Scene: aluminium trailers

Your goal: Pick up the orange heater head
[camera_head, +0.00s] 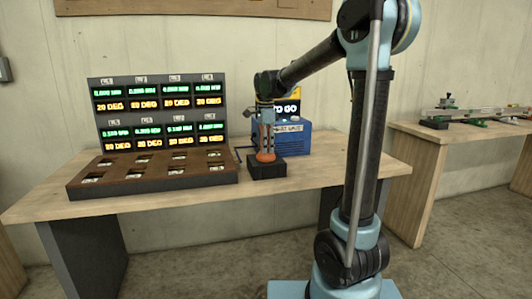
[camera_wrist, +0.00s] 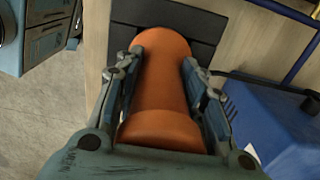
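The orange heater head (camera_wrist: 162,82) is a rounded cylinder with a wider collar, large in the wrist view. In the head view the heater head (camera_head: 265,156) shows low over a black block (camera_head: 267,171) on the table. My gripper (camera_wrist: 163,62) has one finger on each side of the heater head, with no clear gap at the fingertips, so it looks shut on it. In the head view my gripper (camera_head: 265,128) points down from above. The black block (camera_wrist: 130,35) lies beyond the heater head in the wrist view. Whether the two still touch is hidden.
A blue box (camera_head: 296,140) stands close behind and to the right of my gripper. A display panel (camera_head: 160,113) with a brown slotted tray (camera_head: 150,172) fills the table's left. The wooden table (camera_head: 335,174) is clear at right; a second table (camera_head: 465,134) stands farther right.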

